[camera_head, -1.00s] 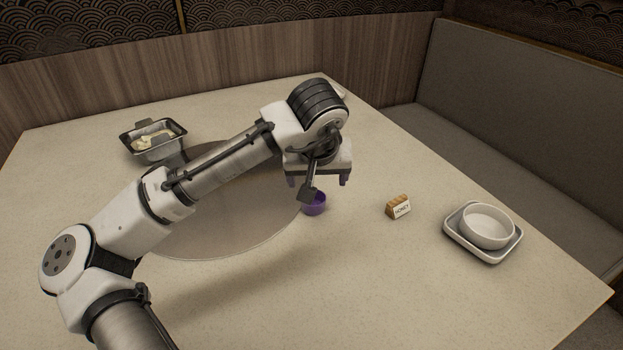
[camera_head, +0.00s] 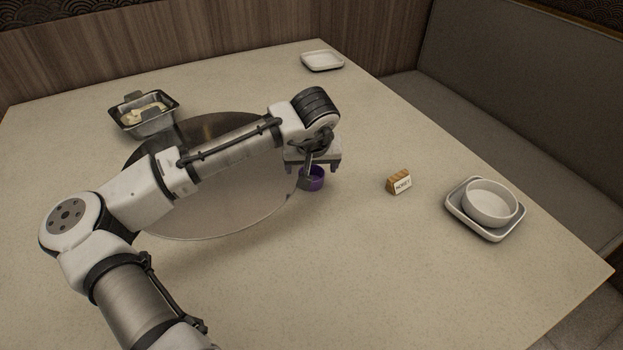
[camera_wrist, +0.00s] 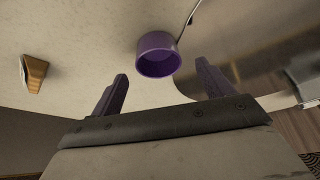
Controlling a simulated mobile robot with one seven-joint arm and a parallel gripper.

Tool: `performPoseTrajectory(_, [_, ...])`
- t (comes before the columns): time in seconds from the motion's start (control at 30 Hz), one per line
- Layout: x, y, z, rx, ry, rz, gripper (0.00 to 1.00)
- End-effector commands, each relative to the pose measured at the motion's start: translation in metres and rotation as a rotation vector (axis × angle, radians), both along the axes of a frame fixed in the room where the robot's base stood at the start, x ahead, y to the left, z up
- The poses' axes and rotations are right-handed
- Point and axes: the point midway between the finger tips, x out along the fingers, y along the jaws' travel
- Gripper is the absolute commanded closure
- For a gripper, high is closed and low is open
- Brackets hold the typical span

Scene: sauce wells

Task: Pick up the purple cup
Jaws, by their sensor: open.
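A small purple cup (camera_head: 314,180) stands upright on the table beside the right edge of the round metal disc. My gripper (camera_head: 312,168) is above it and partly covers it in the head view. In the wrist view the cup (camera_wrist: 158,55) lies ahead of my open fingers (camera_wrist: 160,85), roughly in line with the gap between them. The fingers are apart and nothing is between them.
The round metal disc (camera_head: 215,215) lies under my arm. A small sign block (camera_head: 399,183) is right of the cup. A white bowl (camera_head: 490,202) sits on a square tray (camera_head: 487,234) at right. A metal container (camera_head: 145,115) and a white dish (camera_head: 322,61) stand farther back.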

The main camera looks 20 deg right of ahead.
Motion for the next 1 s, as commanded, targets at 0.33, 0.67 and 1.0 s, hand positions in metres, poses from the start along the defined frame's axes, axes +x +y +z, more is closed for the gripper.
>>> performPoseTrajectory(0.33, [0.014, -0.004, -0.038, 0.000, 0.001, 0.003, 0.21])
performPoseTrajectory(0.67, [0.014, -0.004, -0.038, -0.001, 0.000, 0.002, 0.35])
performPoseTrajectory(1.0, [0.014, -0.004, -0.038, -0.001, 0.000, 0.002, 0.68])
